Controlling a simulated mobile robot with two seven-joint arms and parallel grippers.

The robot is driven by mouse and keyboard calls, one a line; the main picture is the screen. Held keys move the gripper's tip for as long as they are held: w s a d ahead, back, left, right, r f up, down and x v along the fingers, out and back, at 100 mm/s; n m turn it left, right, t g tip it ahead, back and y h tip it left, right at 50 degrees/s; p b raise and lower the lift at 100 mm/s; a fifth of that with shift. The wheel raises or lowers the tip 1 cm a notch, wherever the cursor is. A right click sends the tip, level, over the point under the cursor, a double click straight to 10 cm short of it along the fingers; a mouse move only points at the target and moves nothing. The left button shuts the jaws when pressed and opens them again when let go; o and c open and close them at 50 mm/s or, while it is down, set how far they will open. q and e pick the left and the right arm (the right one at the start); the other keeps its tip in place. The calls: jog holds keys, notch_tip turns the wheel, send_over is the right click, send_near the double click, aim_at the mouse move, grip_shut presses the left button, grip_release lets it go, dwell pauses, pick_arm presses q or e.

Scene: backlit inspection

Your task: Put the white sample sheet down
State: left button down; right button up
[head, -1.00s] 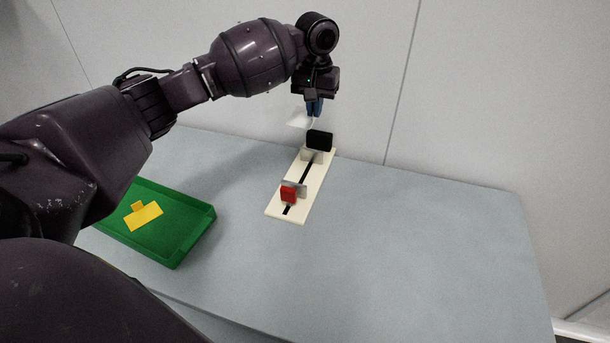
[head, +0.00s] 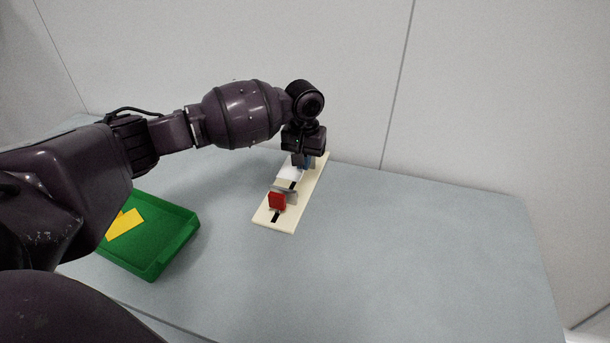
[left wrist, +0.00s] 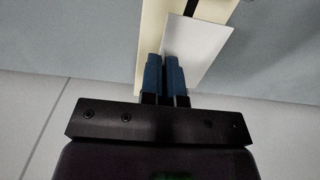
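The white sample sheet (head: 289,173) is a thin flat piece, held by one edge over the cream board in the head view. In the left wrist view the sheet (left wrist: 197,48) extends from the fingertips across part of the board. My left gripper (head: 303,162) has its blue fingers close together on the sheet's edge; they also show in the left wrist view (left wrist: 165,62). I cannot tell whether the sheet touches the board. My right gripper is out of view.
The cream board (head: 273,223) has a dark slot and a red block (head: 277,201) with a grey plate at its near end. A green tray (head: 153,270) with a yellow piece (head: 125,225) is at left. The grey table (head: 420,250) is clear at right.

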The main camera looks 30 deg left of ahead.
aim_at(304, 185)
pick_arm(q)
notch_tip(304, 185, down, 5)
jog(key=shift+b, duration=0.55)
jog(key=shift+f, duration=0.1)
jog(key=shift+r, duration=0.2)
jog(key=shift+f, duration=0.1)
jog(key=c, duration=1.4)
grip_release()
jog(key=shift+o, duration=0.2)
